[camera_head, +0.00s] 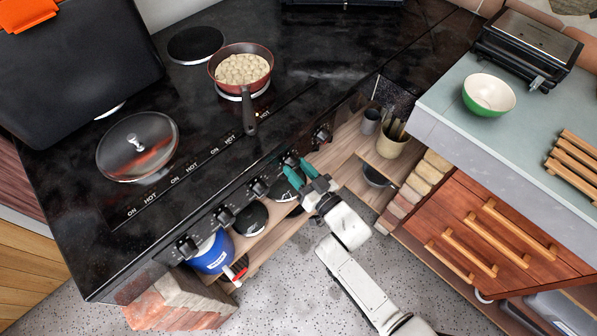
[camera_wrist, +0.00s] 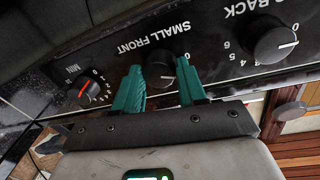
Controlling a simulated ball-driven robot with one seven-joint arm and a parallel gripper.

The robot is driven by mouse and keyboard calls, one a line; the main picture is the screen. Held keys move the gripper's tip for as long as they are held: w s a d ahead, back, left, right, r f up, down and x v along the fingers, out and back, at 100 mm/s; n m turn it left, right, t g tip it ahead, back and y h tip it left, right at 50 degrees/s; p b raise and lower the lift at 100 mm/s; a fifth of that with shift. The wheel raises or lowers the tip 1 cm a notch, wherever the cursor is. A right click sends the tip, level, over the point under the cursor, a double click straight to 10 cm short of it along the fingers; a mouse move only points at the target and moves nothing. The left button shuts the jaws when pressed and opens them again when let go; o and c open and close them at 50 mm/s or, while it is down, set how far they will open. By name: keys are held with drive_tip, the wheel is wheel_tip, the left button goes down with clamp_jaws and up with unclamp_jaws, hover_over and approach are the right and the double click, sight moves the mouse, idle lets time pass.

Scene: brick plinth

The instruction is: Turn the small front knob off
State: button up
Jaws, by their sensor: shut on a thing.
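The small front knob (camera_wrist: 158,68) is a round dark knob on the black stove's front panel, below the upside-down words SMALL FRONT in the wrist view. A pale line shows on its face; its exact setting is hard to read. My gripper (camera_wrist: 160,78) has its two teal fingers on either side of the knob, shut on it. In the head view, my gripper (camera_head: 298,177) is at the stove's front edge and mostly hides this knob.
The BACK knob (camera_wrist: 275,43) and the red-marked MINI knob (camera_wrist: 84,90) flank it closely. On the stove (camera_head: 200,110) are a red pan (camera_head: 240,68) of pale food and a glass lid (camera_head: 137,146). A counter (camera_head: 440,95) with a green bowl (camera_head: 489,95) stands right.

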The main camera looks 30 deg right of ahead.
drive_tip(key=n+b, duration=0.2)
drive_tip(key=shift+f+n, duration=0.2)
drive_tip(key=shift+n, duration=0.2)
drive_tip(key=shift+n+b, duration=0.65)
drive_tip(key=shift+n, duration=0.05)
drive_tip(key=shift+r, duration=0.15)
drive_tip(key=o, duration=1.1)
drive_tip(key=shift+c, duration=0.2)
drive_tip(key=s+d+b, duration=0.1)
drive_tip(key=s+d, duration=0.1)
drive_tip(key=s, duration=0.8)
drive_tip(key=shift+s+d+f, duration=0.15)
drive_tip(key=shift+s+f, duration=0.15)
drive_tip(key=shift+f, duration=0.05)
